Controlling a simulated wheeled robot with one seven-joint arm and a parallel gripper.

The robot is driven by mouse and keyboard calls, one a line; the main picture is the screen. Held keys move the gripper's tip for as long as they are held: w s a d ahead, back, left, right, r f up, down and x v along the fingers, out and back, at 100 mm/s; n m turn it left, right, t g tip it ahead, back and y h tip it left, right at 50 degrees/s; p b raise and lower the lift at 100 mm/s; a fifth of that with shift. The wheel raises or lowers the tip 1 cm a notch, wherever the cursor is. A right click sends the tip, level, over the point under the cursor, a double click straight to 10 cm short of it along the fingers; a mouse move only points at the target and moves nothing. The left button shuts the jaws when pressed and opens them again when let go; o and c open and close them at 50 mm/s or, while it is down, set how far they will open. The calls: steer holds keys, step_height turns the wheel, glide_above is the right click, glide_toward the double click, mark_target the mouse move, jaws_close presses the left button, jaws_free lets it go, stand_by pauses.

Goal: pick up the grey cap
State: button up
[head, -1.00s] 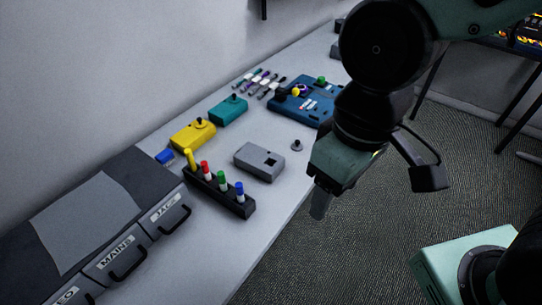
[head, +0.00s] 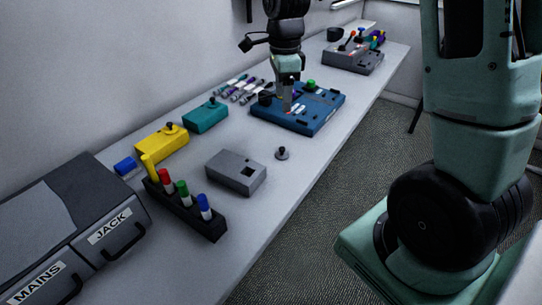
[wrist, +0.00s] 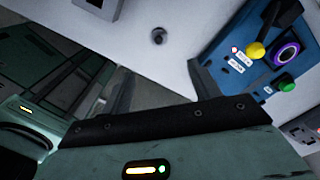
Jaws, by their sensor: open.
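The grey cap (head: 282,153) is a small round piece with a dark knob on top. It lies on the bare table between the grey box and the blue panel. In the wrist view the cap (wrist: 158,36) shows beyond the fingertips, roughly centred between them. My gripper (head: 287,108) is over the blue panel in the head view, farther back than the cap. In the wrist view my gripper (wrist: 158,72) has its two fingers well apart with nothing between them.
The blue panel (head: 322,112) with raised knobs stands behind the cap. The grey box (head: 232,175) is left of it, and a black rack (head: 205,222) with coloured pegs is farther left. The table's front edge is right of the cap.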

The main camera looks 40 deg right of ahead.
steer(key=p, duration=0.1)
glide_above(282, 148)
step_height(282, 148, down, 11)
steer(key=shift+w+f, duration=0.1)
steer(key=shift+f, duration=0.1)
steer(key=shift+f+p, duration=0.55)
steer(key=shift+f, duration=2.2)
steer(key=c, duration=1)
